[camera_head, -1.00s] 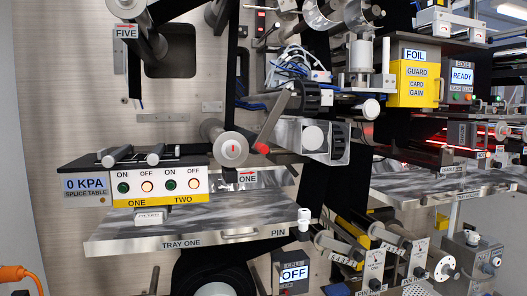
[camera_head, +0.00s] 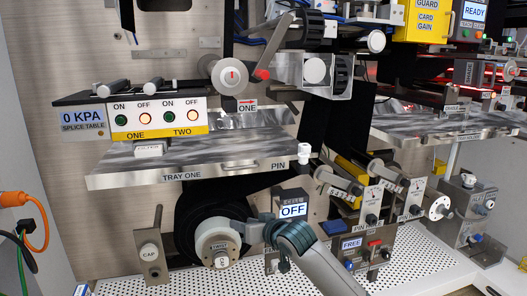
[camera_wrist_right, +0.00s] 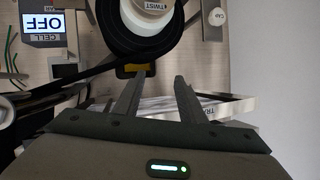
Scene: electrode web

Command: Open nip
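A roller (camera_head: 229,74) with a red mark on its white end face stands on the panel above the "ONE" label. A grey lever (camera_head: 277,45) slants down towards it and ends in a red knob (camera_head: 262,74) just right of its face. I cannot tell whether the nip is open or closed. My right gripper (camera_head: 254,232) is low in the head view, beside the dark reel's pale hub and well below the lever. In the right wrist view its two fingers (camera_wrist_right: 157,88) stand apart with nothing between them. My left gripper is not in view.
Tray one (camera_head: 190,172) juts out between the lever and my right gripper. The dark reel (camera_head: 190,222) with its hub, the OFF cell display (camera_head: 293,211) and several knobbed units crowd the lower area. An orange cable (camera_head: 35,215) hangs at the left.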

